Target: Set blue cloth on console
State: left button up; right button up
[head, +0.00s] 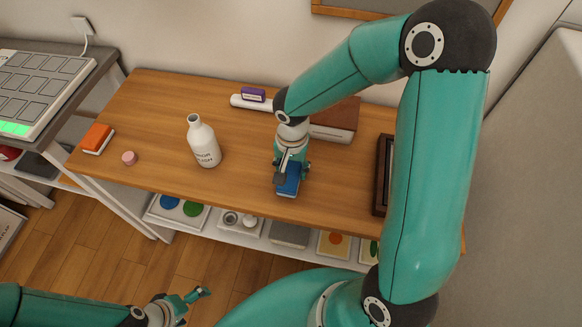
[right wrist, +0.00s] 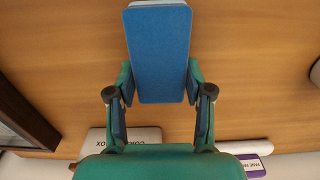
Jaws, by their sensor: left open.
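The blue cloth (head: 289,183) looks like a blue, block-shaped piece with a pale edge, near the front edge of the wooden console (head: 245,185). In the right wrist view the blue cloth (right wrist: 160,55) fills the space between the fingers. My right gripper (head: 290,168) points down over the console, its fingers against both sides of the blue cloth. The head view does not clearly show whether the cloth's underside touches the wood. My left gripper (head: 193,298) is open and empty, low in front of the console.
A white bottle (head: 204,143), a pink piece (head: 129,158) and an orange block (head: 98,138) stand on the left of the console. A purple box (head: 253,94) and a brown-topped box (head: 336,120) are behind. A dark frame (head: 382,175) is at right. Bare wood lies between bottle and gripper.

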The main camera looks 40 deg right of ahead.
aim_at(292, 168)
jog(key=o, duration=0.4)
notch_tip(292, 168, up, 12)
dwell(0.6)
